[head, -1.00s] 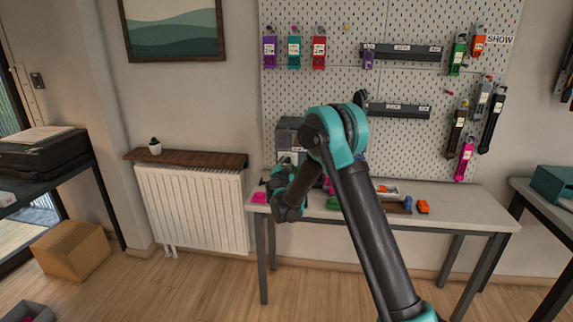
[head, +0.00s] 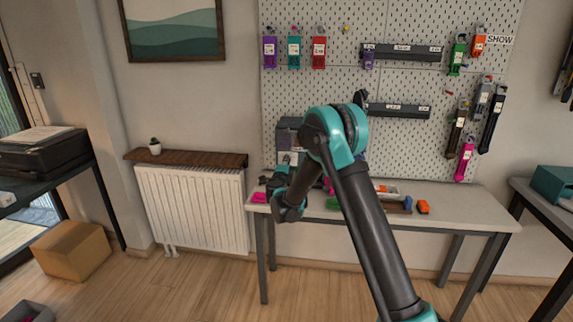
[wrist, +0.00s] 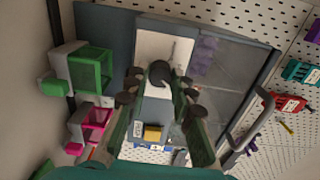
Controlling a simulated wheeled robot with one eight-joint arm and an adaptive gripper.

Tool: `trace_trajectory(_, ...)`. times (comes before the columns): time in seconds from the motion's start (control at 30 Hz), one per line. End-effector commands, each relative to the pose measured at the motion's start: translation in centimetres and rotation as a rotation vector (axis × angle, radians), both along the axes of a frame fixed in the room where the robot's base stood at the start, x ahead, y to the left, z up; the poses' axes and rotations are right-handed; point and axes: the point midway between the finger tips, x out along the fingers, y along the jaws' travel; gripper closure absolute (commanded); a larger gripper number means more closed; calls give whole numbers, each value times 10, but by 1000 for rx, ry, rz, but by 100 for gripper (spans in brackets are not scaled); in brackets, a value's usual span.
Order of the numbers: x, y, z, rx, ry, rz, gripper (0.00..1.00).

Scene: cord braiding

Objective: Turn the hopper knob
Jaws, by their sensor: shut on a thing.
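The hopper is a grey cabinet (head: 288,137) at the left end of the workbench, partly hidden behind my arm in the head view. In the wrist view its front fills the middle, with a white panel (wrist: 150,50) and a clear window (wrist: 222,75) showing purple pieces. A dark round knob (wrist: 159,72) stands out from the white panel. My gripper (wrist: 158,84) has one finger on each side of the knob and is shut on it. In the head view my wrist is in front of the hopper and the fingertips are hidden.
A green bin (wrist: 90,69) and a pink bin (wrist: 92,124) are beside the hopper in the wrist view. A grey handle (wrist: 258,118) sticks out on the other side. The pegboard (head: 400,145) carries several hanging holders. The bench (head: 470,200) holds small coloured parts.

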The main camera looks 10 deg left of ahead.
Motion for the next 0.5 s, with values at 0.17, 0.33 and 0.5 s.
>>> trace_trajectory(0.17, -1, 0, -1, 153, -4, -1, 100)
trace_trajectory(0.33, -1, 0, -1, 272, -8, -1, 100)
trace_trajectory(0.5, -1, -1, -1, 358, -11, -1, 100)
